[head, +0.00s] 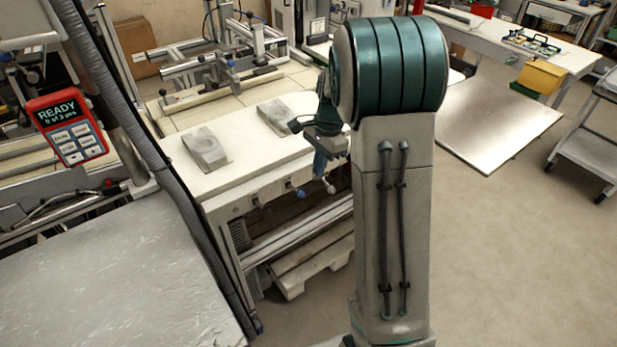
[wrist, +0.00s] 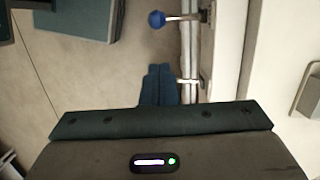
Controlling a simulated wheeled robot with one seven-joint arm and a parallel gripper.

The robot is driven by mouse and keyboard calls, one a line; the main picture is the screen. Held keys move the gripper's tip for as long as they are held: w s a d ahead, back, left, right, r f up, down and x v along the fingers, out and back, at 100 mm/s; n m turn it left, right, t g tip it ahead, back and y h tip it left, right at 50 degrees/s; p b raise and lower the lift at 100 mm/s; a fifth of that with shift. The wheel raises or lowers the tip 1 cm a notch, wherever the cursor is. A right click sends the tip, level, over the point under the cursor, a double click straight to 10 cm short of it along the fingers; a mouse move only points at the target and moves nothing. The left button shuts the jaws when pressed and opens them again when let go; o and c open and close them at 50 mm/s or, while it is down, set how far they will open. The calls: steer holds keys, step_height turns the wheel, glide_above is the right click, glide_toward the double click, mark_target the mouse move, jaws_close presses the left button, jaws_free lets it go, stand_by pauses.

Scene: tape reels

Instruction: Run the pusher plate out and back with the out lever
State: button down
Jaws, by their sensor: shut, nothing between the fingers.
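My gripper (wrist: 158,85) is shut and empty, low at the front edge of the white-topped bench (head: 232,172). In the wrist view its dark blue fingers lie beside a short metal lever rod (wrist: 189,81) that sticks out from the bench front. The rod's outer end is hidden behind the fingers, and I cannot tell whether they touch it. Another lever, with a blue ball knob (wrist: 156,19), sticks out farther up in that view, clear of the fingers. In the head view my gripper (head: 320,163) is partly hidden by my arm. I cannot make out lever labels or pick out the pusher plate.
Two grey blocks, a left one (head: 206,148) and a right one (head: 275,112), sit on the bench top. A red pendant (head: 66,128) reading READY hangs at the left. A wooden pallet (head: 310,265) lies under the bench. The floor to the right is mostly clear.

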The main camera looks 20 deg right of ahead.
mark_target(296, 190)
steer(key=shift+s+a+f+p, duration=0.15)
steer(key=shift+s+a+f, duration=0.1)
steer(key=shift+a+f, duration=0.5)
steer(key=shift+s+a+f+p, duration=0.15)
steer(key=shift+s+a+f, duration=0.1)
steer(key=shift+a+f, duration=0.5)
steer(key=shift+a+r, duration=0.1)
steer(key=shift+r, duration=0.05)
steer(key=shift+b, duration=0.3)
